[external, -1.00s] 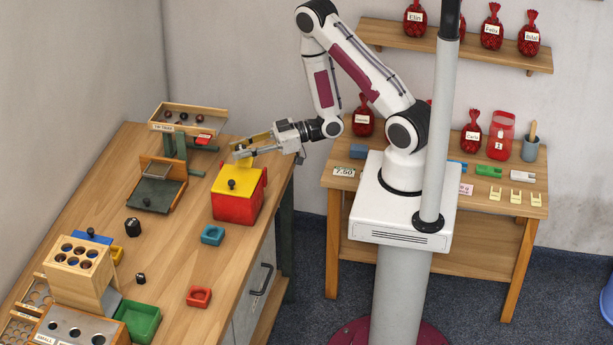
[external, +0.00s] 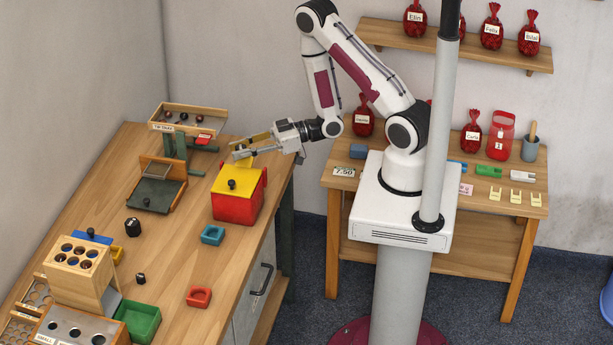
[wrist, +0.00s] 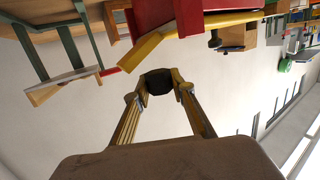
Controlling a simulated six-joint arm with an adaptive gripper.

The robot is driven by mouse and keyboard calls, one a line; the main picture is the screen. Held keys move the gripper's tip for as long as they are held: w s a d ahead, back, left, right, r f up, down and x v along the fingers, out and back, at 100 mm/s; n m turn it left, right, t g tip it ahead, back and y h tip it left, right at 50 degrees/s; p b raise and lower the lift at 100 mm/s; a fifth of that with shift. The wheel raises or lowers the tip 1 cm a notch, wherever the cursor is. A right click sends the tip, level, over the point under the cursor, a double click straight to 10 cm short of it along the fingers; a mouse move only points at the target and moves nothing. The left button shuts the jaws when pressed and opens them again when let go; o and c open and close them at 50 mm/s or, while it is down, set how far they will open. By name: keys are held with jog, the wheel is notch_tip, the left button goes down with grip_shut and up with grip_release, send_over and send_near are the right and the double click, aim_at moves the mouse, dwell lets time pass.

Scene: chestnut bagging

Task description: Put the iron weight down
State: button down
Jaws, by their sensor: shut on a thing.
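My gripper (external: 246,149) is above the back of the red box with the yellow lid (external: 228,183), pointing left, well above the bench top. In the wrist view its two yellow-lined fingers (wrist: 158,85) are closed on a small dark block (wrist: 157,80), which looks like the iron weight. The external view does not show the held block clearly. Two other black weights stand on the bench: a larger one (external: 133,228) with pale marks and a smaller one (external: 140,279) nearer the front.
A balance-like stand with a dark plate (external: 156,194) and a wooden tray on green legs (external: 188,118) stand behind.

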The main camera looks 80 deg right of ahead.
jog(key=shift+w+d, duration=0.2)
jog(key=shift+d, duration=0.35)
jog(key=s+d+f+m+t+h, duration=0.1)
jog(key=s+d+f+m+h, duration=0.2)
jog(key=d, duration=0.7)
jog(key=s+d+m+t+h, duration=0.15)
jog(key=d+h, duration=0.25)
jog(key=d, duration=0.6)
jog(key=s+d+f+m+g+h, duration=0.1)
jog(key=s+d+f+m+h, duration=0.2)
jog(key=s+d, duration=0.55)
jog(key=s+d+f+m+g+h, duration=0.1)
jog(key=s+d+f+m+h, duration=0.1)
jog(key=s+d+m+h, duration=0.45)
jog(key=s+d+f+m+g+h, duration=0.25)
jog(key=s+d, duration=0.25)
jog(key=s, duration=0.6)
jog(key=s+d+f+m+g+h, duration=0.1)
jog(key=s+d+f+g+h, duration=0.3)
jog(key=s, duration=0.8)
jog(key=s+a+f+m+g, duration=0.1)
jog(key=s+a+m+g, duration=0.1)
jog(key=s, duration=1)
jog(key=s+a+f+m+g+h, duration=0.1)
jog(key=s+a+m+g, duration=0.2)
jog(key=s, duration=0.9)
jog(key=shift+f+m+g, duration=0.35)
jog(key=shift+m+g, duration=0.3)
jog(key=shift+g, duration=0.95)
